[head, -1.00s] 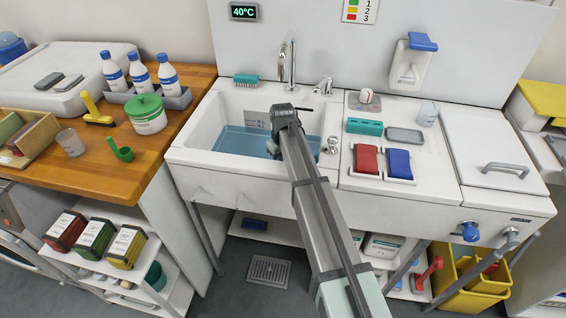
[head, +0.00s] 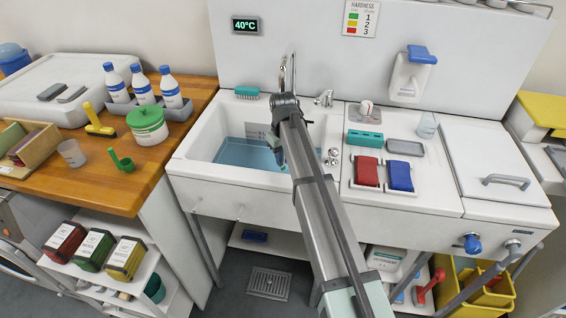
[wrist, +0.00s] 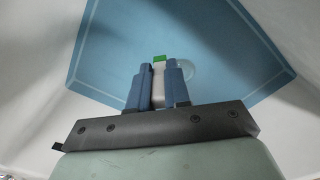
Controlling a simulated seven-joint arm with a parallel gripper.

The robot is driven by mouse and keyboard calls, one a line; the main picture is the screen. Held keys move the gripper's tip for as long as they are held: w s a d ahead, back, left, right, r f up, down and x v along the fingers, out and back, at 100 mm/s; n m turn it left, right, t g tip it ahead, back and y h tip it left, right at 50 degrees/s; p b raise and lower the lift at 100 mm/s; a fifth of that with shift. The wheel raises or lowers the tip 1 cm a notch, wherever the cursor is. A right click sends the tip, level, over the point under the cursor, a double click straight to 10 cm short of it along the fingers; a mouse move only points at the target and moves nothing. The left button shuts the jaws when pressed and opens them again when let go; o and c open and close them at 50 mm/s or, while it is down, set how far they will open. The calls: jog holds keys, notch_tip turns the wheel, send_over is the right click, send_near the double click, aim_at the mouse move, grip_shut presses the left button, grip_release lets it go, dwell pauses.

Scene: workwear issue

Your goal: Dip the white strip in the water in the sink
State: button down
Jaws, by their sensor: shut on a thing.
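My gripper (wrist: 159,88) has blue fingers shut on a white strip (wrist: 158,84) with a green end (wrist: 160,59). In the wrist view the strip points toward the blue water (wrist: 115,50) in the sink. I cannot tell whether its tip touches the water. In the head view my arm reaches over the white sink basin (head: 196,152), and the water (head: 240,153) shows left of the arm. There the arm hides the strip and most of the gripper.
A tap (head: 289,76) stands behind the basin, with a teal brush (head: 247,93) on the back rim. Red (head: 367,172) and blue (head: 400,176) pads lie right of the basin. A wooden counter (head: 85,178) with bottles and a green-lidded pot (head: 147,124) is at left.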

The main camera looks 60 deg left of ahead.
jog(key=shift+r, duration=6.1)
